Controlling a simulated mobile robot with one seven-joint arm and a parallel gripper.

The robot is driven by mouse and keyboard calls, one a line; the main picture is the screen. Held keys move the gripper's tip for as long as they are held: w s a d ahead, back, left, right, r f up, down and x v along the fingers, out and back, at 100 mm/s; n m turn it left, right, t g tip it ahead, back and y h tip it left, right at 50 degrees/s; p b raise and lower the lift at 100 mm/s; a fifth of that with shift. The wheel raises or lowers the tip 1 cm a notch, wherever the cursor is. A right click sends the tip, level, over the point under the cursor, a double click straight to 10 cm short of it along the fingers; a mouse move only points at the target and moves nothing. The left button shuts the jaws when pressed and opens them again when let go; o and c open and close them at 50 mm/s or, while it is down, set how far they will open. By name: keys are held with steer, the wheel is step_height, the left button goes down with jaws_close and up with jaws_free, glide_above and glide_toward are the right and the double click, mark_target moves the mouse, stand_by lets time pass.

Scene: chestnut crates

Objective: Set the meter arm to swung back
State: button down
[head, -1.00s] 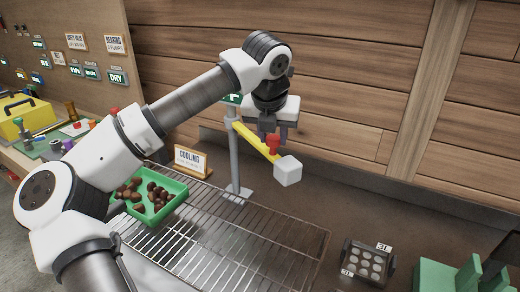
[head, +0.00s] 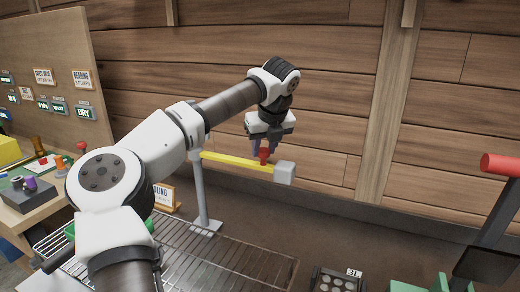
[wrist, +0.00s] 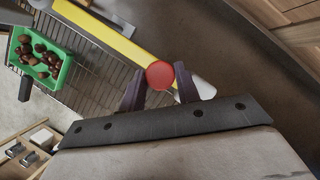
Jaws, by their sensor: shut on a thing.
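The meter arm is a yellow bar (head: 232,160) on a grey post (head: 202,190), with a pale block (head: 285,172) at its outer end. It reaches right from the post, roughly along the plank wall. A red knob (head: 264,157) stands on the bar near the block. My gripper (head: 263,148) points down from above, with its dark fingers closed around the knob. In the wrist view, the red knob (wrist: 160,74) sits between the fingertips, and the yellow bar (wrist: 95,32) runs to the upper left. The post's top is partly hidden by my arm.
A wire rack (head: 225,262) lies below the bar. A green tray (wrist: 64,74) of chestnuts shows in the wrist view. A black lever with a red handle (head: 500,165) stands at the right. A block with round holes (head: 338,282) is at the bottom.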

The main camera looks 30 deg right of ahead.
steer(key=shift+w+d+r, duration=0.1)
steer(key=shift+r, duration=0.05)
steer(key=c, duration=1.5)
jaws_free()
steer(key=o, duration=0.5)
steer(key=shift+d, duration=0.15)
steer(key=shift+c, duration=0.2)
steer(key=b+v, duration=0.1)
steer(key=v, duration=1.2)
steer(key=shift+s+r, duration=0.2)
steer(key=shift+r, duration=0.1)
